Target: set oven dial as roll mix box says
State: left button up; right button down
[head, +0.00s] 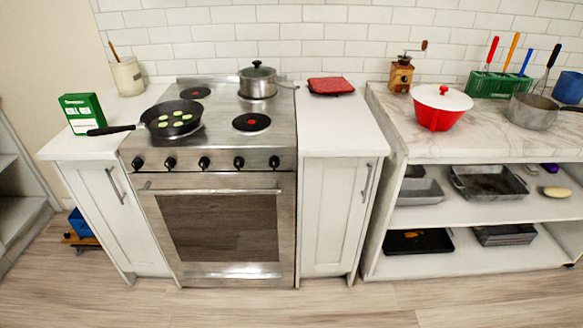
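The stove (226,229) stands in the middle of the head view, with a dark oven window and a long handle bar. A row of several black dials (204,163) runs along its front panel; their settings are too small to read. A green and white box (82,113), which looks like the mix box, stands upright on the left counter. Its print is too small to read. Neither of my grippers is in view.
A black frying pan (172,119) with green slices sits on the front left burner, its handle reaching over the left counter. A lidded pot (258,82) sits at the back right. A red cloth or pad (331,86) lies on the right counter. The floor (330,308) in front is clear.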

aim_at(274, 162)
jog(key=l, duration=1.1)
jog(key=i+u, duration=0.1)
jog(key=i, duration=0.4)
jog(key=i+j, duration=0.2)
